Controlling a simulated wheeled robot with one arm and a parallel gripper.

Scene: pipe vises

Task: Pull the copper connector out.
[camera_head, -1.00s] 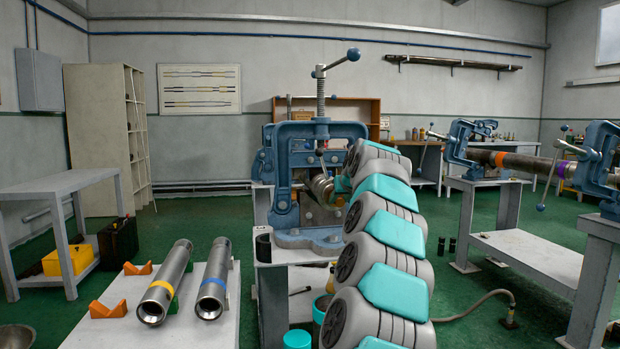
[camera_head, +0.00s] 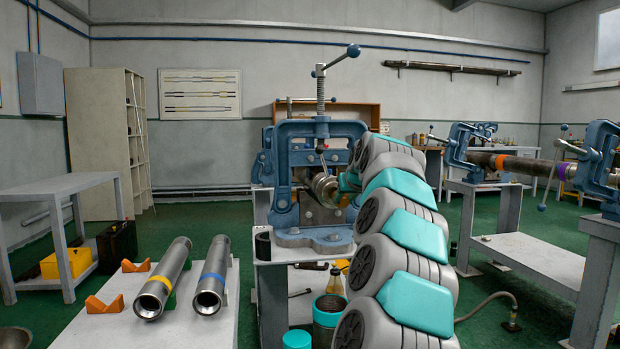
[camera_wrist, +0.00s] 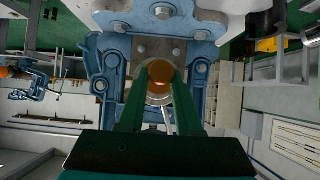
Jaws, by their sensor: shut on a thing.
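The copper connector (camera_wrist: 158,73) shows as a round copper face in the wrist view, with a silver metal ring around it. It lines up with the front of the blue pipe vise (camera_head: 283,165). My gripper (camera_wrist: 160,82) has its two green fingers on either side of the connector, shut on it. In the head view a silver pipe end (camera_head: 324,187) shows in the vise opening. My arm and hand come in from the right there and hide most of the connector. How deep the connector sits cannot be told.
A white table at left holds two steel pipes, one with a yellow band (camera_head: 164,278) and one with a blue band (camera_head: 212,276), beside orange blocks (camera_head: 104,304). A bucket (camera_head: 328,312) stands below the vise. More vises with a long pipe (camera_head: 515,164) stand at right.

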